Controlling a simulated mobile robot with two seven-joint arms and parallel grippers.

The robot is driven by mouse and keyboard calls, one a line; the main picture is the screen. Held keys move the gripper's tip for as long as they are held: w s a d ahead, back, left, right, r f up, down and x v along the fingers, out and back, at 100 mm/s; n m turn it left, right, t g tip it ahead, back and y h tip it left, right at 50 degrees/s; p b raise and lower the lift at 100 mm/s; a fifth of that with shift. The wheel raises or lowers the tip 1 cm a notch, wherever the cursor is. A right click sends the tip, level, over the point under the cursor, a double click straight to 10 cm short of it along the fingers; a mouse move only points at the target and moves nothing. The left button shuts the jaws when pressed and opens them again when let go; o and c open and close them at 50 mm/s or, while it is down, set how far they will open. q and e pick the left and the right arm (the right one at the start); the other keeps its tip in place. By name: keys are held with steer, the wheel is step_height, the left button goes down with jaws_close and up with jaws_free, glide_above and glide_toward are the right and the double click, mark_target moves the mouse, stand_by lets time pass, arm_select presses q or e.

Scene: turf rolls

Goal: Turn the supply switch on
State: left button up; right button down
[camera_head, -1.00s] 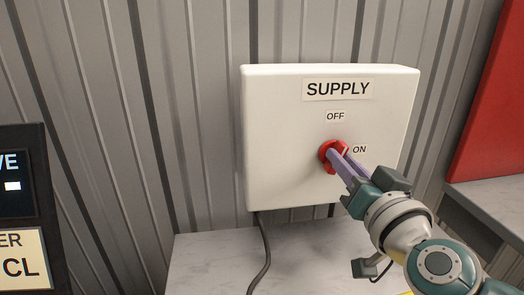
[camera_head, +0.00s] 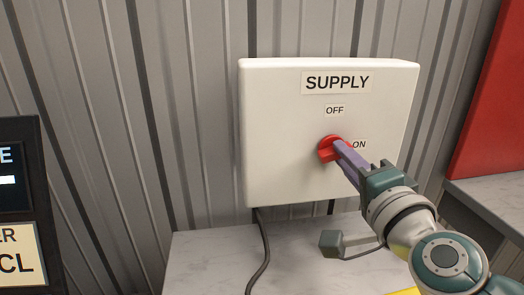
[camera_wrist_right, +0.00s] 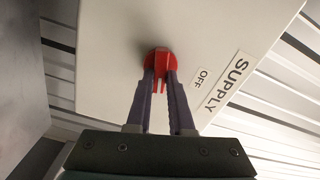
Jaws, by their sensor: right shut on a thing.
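The supply switch is a red rotary knob (camera_head: 328,150) on a white box (camera_head: 275,150) labelled SUPPLY, with an OFF label (camera_head: 334,110) above it and an ON label (camera_head: 359,144) to its right. My right gripper (camera_head: 342,152) is shut on the knob's raised handle, coming in from the lower right. In the right wrist view the red handle (camera_wrist_right: 161,68) sits between the two purple fingers. The handle lies roughly sideways, along the OFF–ON dial's ON side. The ON label is hidden in the wrist view. My left gripper is not in view.
The box stands against a grey corrugated wall (camera_head: 190,120) above a pale marble-like counter (camera_head: 210,260). A dark cable (camera_head: 265,255) hangs from the box. A dark display (camera_head: 18,190) is at the left edge. A red panel (camera_head: 495,100) stands at the right.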

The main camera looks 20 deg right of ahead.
steer(key=shift+f+m, duration=0.1)
steer(key=shift+m, duration=1.4)
steer(key=c, duration=0.8)
jaws_free()
steer(key=shift+b, duration=0.3)
steer(key=v, duration=1)
steer(key=shift+b, duration=0.4)
